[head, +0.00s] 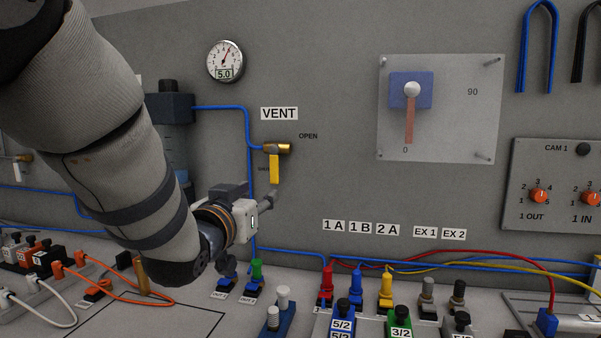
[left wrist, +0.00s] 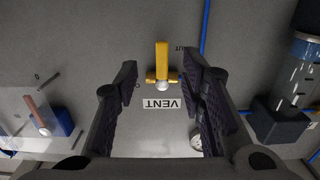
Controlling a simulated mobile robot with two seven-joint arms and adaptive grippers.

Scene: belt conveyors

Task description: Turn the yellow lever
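The yellow lever (head: 274,168) hangs straight down from a brass valve (head: 278,148) on the grey wall, below the VENT label (head: 279,113). In the left wrist view, which shows the wall upside down, the lever (left wrist: 162,52) points up from the valve. My left gripper (head: 270,197) is just below the lever's lower end in the head view. In the left wrist view its two fingers (left wrist: 160,75) are spread wide, with lever and valve between them in the picture and nothing held. No contact with the lever shows. My right gripper is in neither view.
A blue hose (head: 249,130) runs to the valve from a dark filter unit (head: 170,107) on the left. A clear panel with a red-and-blue dial (head: 410,92) is on the right. Colored connectors (head: 356,285) and cables crowd the bench below. A gauge (head: 225,61) sits above.

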